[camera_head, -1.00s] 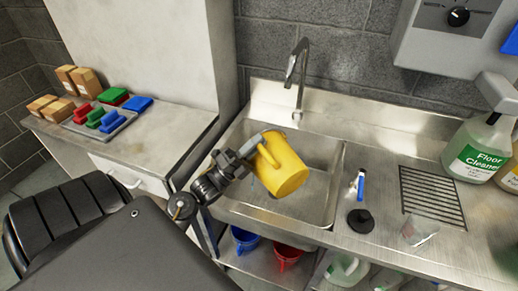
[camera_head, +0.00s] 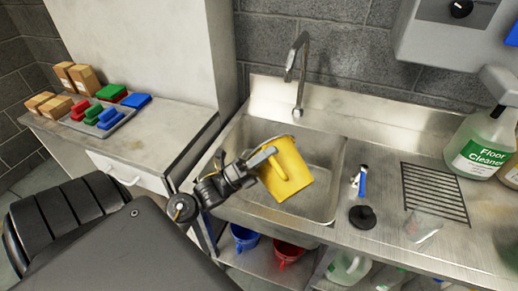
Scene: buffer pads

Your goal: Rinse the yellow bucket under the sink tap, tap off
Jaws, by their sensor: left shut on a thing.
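The yellow bucket (camera_head: 290,172) is held over the steel sink basin (camera_head: 325,153), tilted a little. My left gripper (camera_head: 264,158) is shut on the bucket at its left side, by the handle. The sink tap (camera_head: 298,68) stands behind the basin. Its spout end is above and behind the bucket, apart from it. No water stream shows from the tap. The inside of the bucket is mostly hidden. My right gripper is not in view.
A floor cleaner bottle (camera_head: 482,145) stands farther right. Blue (camera_head: 244,237) and red (camera_head: 287,252) buckets are on the shelf below. Colored blocks lie on a tray (camera_head: 122,118) at left.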

